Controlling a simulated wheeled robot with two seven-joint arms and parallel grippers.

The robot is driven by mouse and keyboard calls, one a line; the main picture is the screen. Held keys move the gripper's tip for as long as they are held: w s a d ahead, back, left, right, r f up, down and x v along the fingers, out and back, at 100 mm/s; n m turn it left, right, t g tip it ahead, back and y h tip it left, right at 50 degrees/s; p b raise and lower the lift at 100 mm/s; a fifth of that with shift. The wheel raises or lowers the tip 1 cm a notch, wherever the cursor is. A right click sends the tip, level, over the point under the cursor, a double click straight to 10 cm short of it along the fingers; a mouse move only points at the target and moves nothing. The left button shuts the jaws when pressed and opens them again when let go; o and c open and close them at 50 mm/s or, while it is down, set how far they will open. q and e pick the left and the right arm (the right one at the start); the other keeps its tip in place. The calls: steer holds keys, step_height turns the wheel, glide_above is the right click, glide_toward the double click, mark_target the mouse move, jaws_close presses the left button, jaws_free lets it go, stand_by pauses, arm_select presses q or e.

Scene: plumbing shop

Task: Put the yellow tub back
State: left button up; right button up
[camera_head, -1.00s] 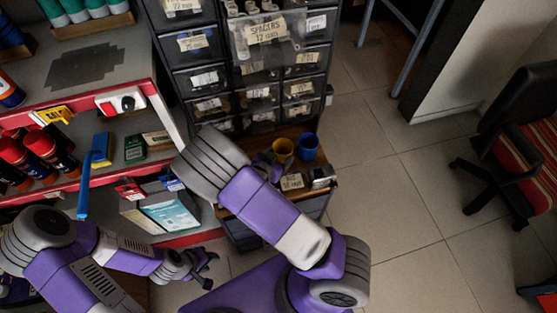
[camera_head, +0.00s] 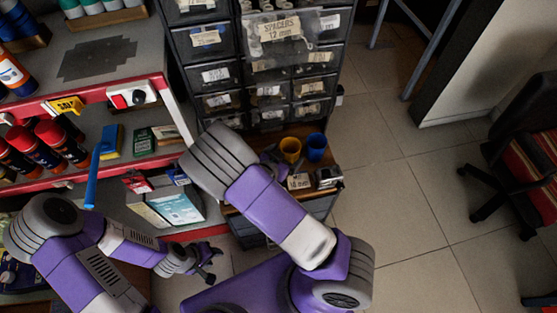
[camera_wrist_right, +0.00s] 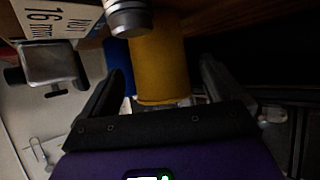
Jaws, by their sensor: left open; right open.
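The yellow tub (camera_head: 290,149) stands upright on the wooden ledge (camera_head: 303,133) below the drawer cabinet, beside a blue tub (camera_head: 316,147). In the right wrist view the yellow tub (camera_wrist_right: 160,70) appears between the two spread fingers of my right gripper (camera_wrist_right: 162,78), with dark gaps at its sides. I cannot tell if a finger touches it. My right forearm hides most of that gripper in the head view. The blue tub (camera_wrist_right: 120,62) shows partly behind the left finger. My left gripper (camera_head: 208,268) is open and empty, low in front of the shelf.
A metal cylinder (camera_wrist_right: 128,18) is close to the yellow tub in the wrist view. A "NUT 16 mm" label (camera_wrist_right: 55,18) and a metal clamp-like part (camera_wrist_right: 50,65) are at left. The drawer cabinet (camera_head: 265,70) rises behind the ledge. Open floor (camera_head: 400,200) lies right.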

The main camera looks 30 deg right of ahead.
steer(key=p+v, duration=0.4)
steer(key=v, duration=0.7)
steer(key=shift+s+a, duration=0.2)
steer(key=shift+a, duration=0.05)
steer(key=shift+r, duration=0.15)
